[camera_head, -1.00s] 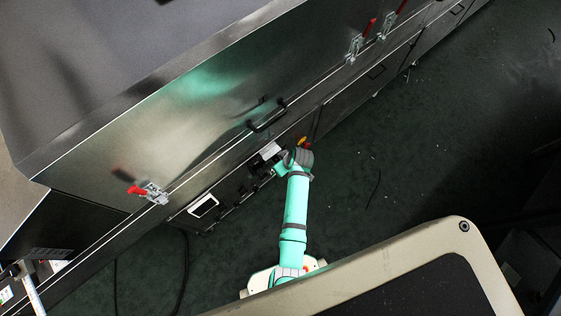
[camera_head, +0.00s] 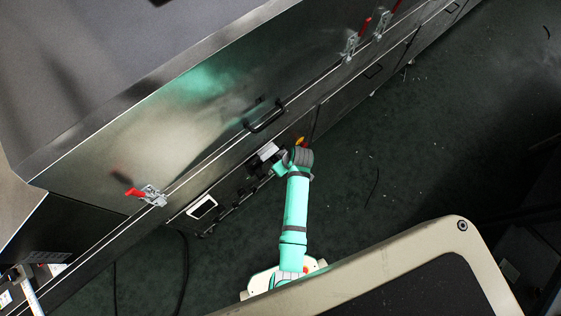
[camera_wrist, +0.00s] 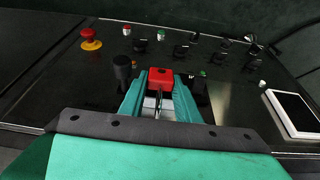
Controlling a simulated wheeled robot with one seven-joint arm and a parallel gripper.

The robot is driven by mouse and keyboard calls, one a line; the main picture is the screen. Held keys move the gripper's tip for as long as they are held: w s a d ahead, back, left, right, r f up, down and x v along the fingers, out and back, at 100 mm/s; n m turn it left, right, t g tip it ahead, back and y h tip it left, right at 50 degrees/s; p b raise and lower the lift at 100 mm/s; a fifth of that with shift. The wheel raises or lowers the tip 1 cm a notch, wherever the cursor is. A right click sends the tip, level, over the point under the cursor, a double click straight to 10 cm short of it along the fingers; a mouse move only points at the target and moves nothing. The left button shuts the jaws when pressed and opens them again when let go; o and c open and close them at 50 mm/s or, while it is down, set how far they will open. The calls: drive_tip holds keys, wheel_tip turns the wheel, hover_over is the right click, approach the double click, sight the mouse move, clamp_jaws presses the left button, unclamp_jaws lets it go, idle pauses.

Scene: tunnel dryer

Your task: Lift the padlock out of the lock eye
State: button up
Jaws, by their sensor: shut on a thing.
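In the wrist view, the red padlock (camera_wrist: 160,76) is between the two teal fingers of my gripper (camera_wrist: 160,92), which is shut on it. Pale metal shows between the fingers, below the red body. I cannot make out the lock eye, or whether the shackle is still in it. In the head view, my gripper (camera_head: 268,166) is at the control panel on the dryer's side, small and dark there, and the padlock cannot be made out.
The black panel carries a red emergency button (camera_wrist: 91,40), a black knob (camera_wrist: 122,68), several switches and a white-framed screen (camera_wrist: 291,112). Above it are the dryer's hood handle (camera_head: 265,116) and a red-handled clamp (camera_head: 150,194). The dark floor right of my arm is mostly clear.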

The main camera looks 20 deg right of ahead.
drive_tip(key=shift+r, duration=0.15)
drive_tip(key=shift+r, duration=1.35)
drive_tip(key=shift+w, duration=0.15)
